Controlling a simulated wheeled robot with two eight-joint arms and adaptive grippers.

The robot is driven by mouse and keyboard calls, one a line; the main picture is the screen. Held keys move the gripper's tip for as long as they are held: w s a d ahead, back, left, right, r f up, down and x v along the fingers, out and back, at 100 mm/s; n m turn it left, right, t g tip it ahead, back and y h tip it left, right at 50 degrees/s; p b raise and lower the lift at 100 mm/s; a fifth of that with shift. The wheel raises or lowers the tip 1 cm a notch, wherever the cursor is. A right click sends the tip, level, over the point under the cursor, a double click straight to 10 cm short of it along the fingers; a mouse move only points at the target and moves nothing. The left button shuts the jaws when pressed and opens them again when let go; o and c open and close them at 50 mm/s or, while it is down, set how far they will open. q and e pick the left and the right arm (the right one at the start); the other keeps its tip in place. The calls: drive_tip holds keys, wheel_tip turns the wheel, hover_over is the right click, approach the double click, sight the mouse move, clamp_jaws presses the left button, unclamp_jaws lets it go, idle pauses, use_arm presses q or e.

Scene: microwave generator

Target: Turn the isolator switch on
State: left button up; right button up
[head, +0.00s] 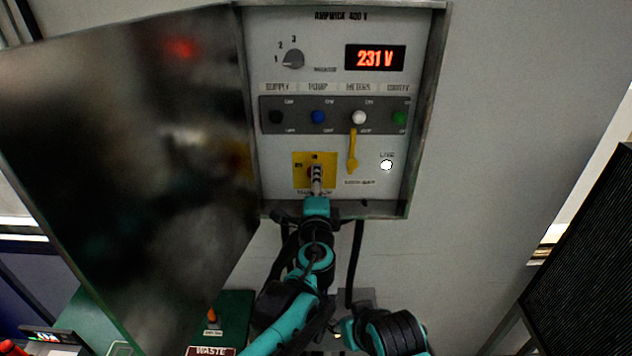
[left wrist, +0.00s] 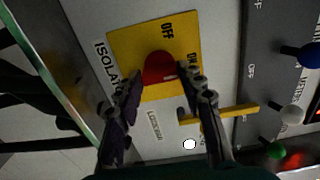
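The isolator switch is a red knob (left wrist: 160,68) on a yellow plate (left wrist: 125,42) marked OFF and ON. In the head view the yellow plate (head: 299,157) sits at the lower left of the panel, with the knob mostly covered by my gripper. My left gripper (left wrist: 160,82) is open, its two fingertips apart on either side of the knob. I cannot tell whether they touch it. In the head view my left gripper (head: 316,176) reaches up to the plate from below. I cannot tell which way the knob points. My right arm is low in the head view; its gripper does not show.
The cabinet door (head: 130,170) stands open on the left. A display (head: 375,58) reads 231 V. A white lamp (head: 386,165) is at the lower right.

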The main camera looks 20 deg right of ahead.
use_arm(q)
drive_tip(key=shift+o, duration=1.3)
drive_tip(key=v, duration=1.2)
